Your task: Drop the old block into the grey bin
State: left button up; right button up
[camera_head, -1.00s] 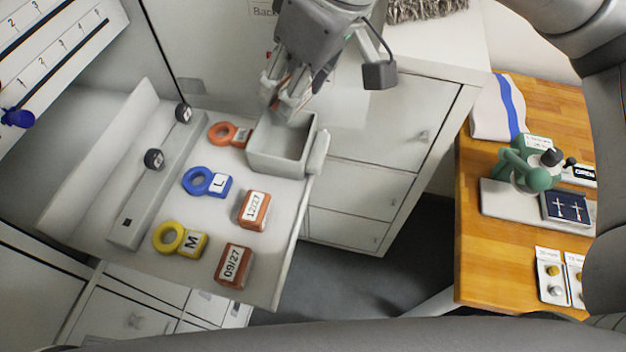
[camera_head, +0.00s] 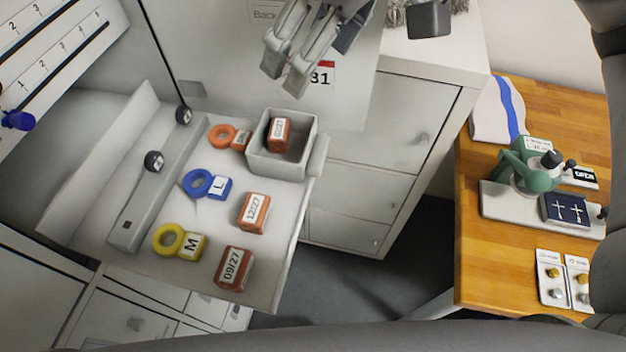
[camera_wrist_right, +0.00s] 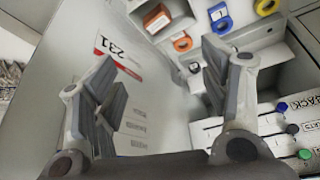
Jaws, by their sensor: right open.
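The grey bin (camera_head: 254,160) stands at the far right corner of the light shelf. An orange-red block (camera_head: 279,133) with a white label lies inside it, leaning toward its back wall; the label is too small to read surely. The bin with the block also shows at the top of the right wrist view (camera_wrist_right: 178,28). Two similar blocks stay on the shelf, one marked 12/27 (camera_head: 254,211) and one marked 09/27 (camera_head: 234,268). My right gripper (camera_head: 281,80) is open and empty, above and behind the bin. My left gripper is not in view.
An orange tag (camera_head: 221,135), a blue tag marked L (camera_head: 197,183) and a yellow tag marked M (camera_head: 170,240) lie left of the blocks. A wooden table (camera_head: 480,255) with a green device (camera_head: 528,170) stands at right. White drawers (camera_head: 385,150) are behind the shelf.

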jog(key=v, duration=0.5)
dwell(0.3)
